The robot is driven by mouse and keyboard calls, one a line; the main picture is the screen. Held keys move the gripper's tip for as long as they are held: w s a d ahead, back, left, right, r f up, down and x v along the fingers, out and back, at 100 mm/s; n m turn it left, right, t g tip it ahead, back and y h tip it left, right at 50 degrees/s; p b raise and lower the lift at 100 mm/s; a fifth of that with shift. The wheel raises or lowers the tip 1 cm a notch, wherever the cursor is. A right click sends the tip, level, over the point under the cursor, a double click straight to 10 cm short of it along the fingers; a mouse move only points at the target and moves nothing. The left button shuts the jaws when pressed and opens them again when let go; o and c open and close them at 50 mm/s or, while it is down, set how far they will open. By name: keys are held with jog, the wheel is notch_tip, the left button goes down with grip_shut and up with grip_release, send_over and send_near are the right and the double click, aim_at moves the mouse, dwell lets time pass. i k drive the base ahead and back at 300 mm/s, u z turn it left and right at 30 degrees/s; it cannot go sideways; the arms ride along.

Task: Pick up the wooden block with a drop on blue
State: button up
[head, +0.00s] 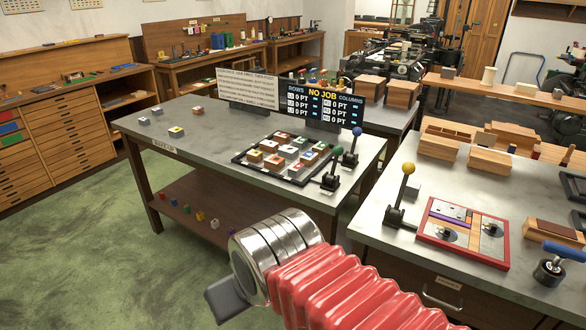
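Several small blocks with coloured tops sit in a dark-framed tray (236,157) on the grey-topped table in the middle. Some have wooden sides, such as an orange-brown block (254,156) at the tray's left and another wooden block (274,162) near its front. Several loose blocks, such as a grey-sided one (176,132), stand on the table's left part. The symbols are too small for me to tell which block has a drop on blue. My gripper (227,298) is low in the foreground, in front of the table and apart from the blocks. Only one dark finger part shows; the rest is hidden.
A sign board (247,89) and a "NO JOB" display (322,105) stand behind the tray. Green-knobbed (331,180) and blue-knobbed (352,146) levers stand at its right. The right table carries a yellow-knobbed lever (404,188) and a red-framed panel (425,236). Green floor (80,235) is open at left.

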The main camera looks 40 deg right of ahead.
aim_at(309, 159)
jog(key=u, duration=0.1)
jog(key=k, duration=0.4)
jog(key=u, duration=0.2)
jog(key=i, duration=1.85)
jog(key=z, duration=0.65)
jog(key=i, duration=0.65)
jog(key=z, duration=0.9)
jog(key=i, duration=0.75)
jog(key=z, duration=0.5)
